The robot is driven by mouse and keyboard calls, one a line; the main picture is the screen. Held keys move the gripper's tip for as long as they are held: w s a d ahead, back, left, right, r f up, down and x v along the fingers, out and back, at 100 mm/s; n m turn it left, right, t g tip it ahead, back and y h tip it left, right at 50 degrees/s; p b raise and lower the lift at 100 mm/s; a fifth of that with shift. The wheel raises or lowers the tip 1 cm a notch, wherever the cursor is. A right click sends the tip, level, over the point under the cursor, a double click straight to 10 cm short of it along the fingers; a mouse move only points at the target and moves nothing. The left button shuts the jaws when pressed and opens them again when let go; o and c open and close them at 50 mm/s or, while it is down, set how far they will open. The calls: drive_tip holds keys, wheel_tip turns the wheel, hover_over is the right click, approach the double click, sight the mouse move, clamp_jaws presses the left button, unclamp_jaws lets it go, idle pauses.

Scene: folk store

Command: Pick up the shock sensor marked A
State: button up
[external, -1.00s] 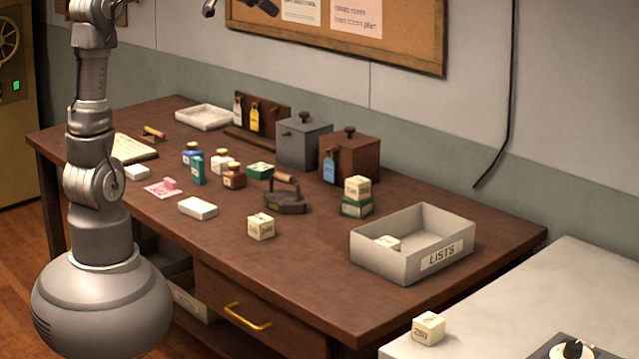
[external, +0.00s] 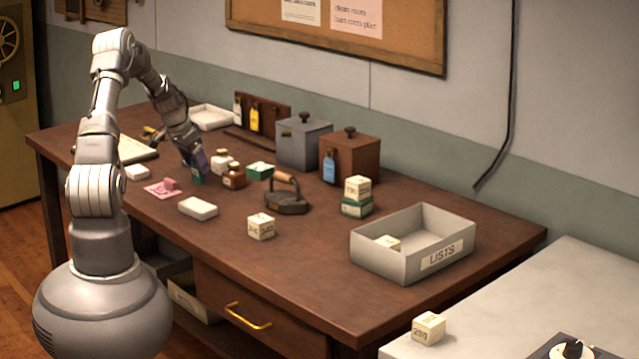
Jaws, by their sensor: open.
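Several small cream cubes with dark print could be shock sensors, but I cannot read which one is marked A. One cube (external: 261,227) sits on the brown desk's front middle. One (external: 357,187) is on top of a green box (external: 356,207). One (external: 388,242) lies inside the grey LISTS tray (external: 385,262), partly hidden by its wall. One (external: 429,327) is on the pale counter at lower right. My gripper (external: 197,164) is open, pointing down over the small bottles at the desk's left middle.
A flat iron (external: 287,200) stands right of the brown bottle (external: 234,177). A white block (external: 198,207) and a pink stamp (external: 170,184) lie near the front edge. Grey (external: 304,143) and brown (external: 349,157) canisters stand behind.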

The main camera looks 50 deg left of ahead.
drive_tip(key=shift+x, duration=1.1)
drive_tip(key=shift+r, duration=0.15)
drive_tip(key=shift+c, duration=0.3)
drive_tip(key=c, duration=1)
